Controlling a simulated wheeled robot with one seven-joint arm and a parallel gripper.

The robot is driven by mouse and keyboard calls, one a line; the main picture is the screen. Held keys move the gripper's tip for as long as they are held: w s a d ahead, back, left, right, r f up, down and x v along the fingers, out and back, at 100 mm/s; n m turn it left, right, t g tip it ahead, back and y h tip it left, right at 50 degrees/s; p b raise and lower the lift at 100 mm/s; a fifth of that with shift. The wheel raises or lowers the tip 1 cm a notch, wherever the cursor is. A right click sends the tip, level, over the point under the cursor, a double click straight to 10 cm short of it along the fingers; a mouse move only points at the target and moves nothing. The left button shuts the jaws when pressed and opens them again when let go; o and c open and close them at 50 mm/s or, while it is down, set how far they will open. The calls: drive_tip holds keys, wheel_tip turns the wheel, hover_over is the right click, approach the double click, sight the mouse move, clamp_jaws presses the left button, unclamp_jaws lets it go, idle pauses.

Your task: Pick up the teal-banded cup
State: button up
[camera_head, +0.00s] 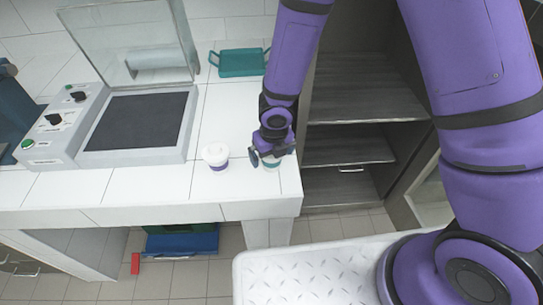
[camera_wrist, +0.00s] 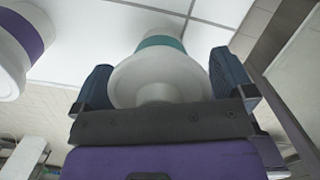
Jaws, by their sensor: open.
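The teal-banded cup (camera_wrist: 158,75) is white with a teal band, and in the wrist view it sits between the two fingers of my gripper (camera_wrist: 160,92). The fingers are open, one on each side, with a gap visible beside the cup. In the head view my gripper (camera_head: 268,161) is low over the white counter near its front right corner. There the cup is mostly hidden by the gripper, with a bit of teal (camera_head: 269,164) showing. A white cup with a purple band (camera_head: 216,157) stands just left of it, and also shows at the left of the wrist view (camera_wrist: 14,50).
A machine with a raised clear lid and dark plate (camera_head: 136,122) stands on the counter (camera_head: 120,198) at left. A teal tray (camera_head: 240,63) lies behind my gripper. Dark shelves (camera_head: 362,88) stand to the right. The counter's front and right edges are close to the gripper.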

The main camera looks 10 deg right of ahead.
drive_tip(key=shift+f, duration=0.1)
drive_tip(key=c, duration=0.9)
drive_tip(key=shift+r, duration=0.25)
